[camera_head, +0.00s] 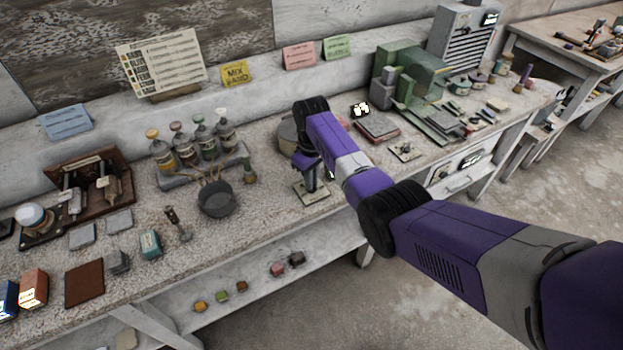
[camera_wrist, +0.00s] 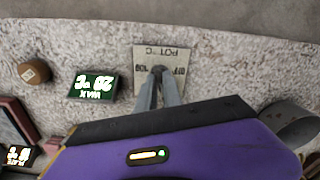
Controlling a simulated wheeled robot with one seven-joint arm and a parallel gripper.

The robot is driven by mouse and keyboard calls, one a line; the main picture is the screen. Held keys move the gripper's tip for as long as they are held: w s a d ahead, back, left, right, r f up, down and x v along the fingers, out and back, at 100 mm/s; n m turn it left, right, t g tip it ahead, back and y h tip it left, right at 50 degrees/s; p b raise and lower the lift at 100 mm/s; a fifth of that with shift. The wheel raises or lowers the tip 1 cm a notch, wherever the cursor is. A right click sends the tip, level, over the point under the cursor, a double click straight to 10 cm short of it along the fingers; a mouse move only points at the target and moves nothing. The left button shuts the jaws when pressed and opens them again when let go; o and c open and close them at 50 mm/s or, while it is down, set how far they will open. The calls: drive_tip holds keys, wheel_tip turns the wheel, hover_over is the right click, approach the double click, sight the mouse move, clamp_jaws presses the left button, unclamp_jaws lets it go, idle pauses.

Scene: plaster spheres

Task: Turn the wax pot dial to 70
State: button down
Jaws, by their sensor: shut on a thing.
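The dial plate (camera_wrist: 144,56) is a pale square on the speckled counter. In the wrist view its "POT °C" lettering is upside down. My gripper (camera_wrist: 159,76) is shut on the dial's small dark knob (camera_wrist: 157,69) at the plate's middle. The fingers hide most of the knob, so its pointer cannot be read. The wax display (camera_wrist: 97,87), dark green and beside the plate, reads 20 °C upside down. In the head view my gripper (camera_head: 311,184) comes down over the same plate (camera_head: 316,197). A round grey vessel (camera_head: 287,135), perhaps the wax pot, stands behind it, partly hidden.
A brown round piece (camera_wrist: 30,73) lies beyond the wax display. A second dial plate (camera_head: 405,152) and a reddish slab (camera_head: 378,128) lie to the right. A dark bowl (camera_head: 216,201) and a bottle rack (camera_head: 180,180) stand left. The counter's front edge is close to the dial.

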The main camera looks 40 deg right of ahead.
drive_tip(key=m, duration=0.5)
drive_tip(key=shift+r+m, duration=0.1)
drive_tip(key=shift+m, duration=2.4)
drive_tip(key=c, duration=1.5)
unclamp_jaws()
drive_tip(key=shift+r, duration=3.9)
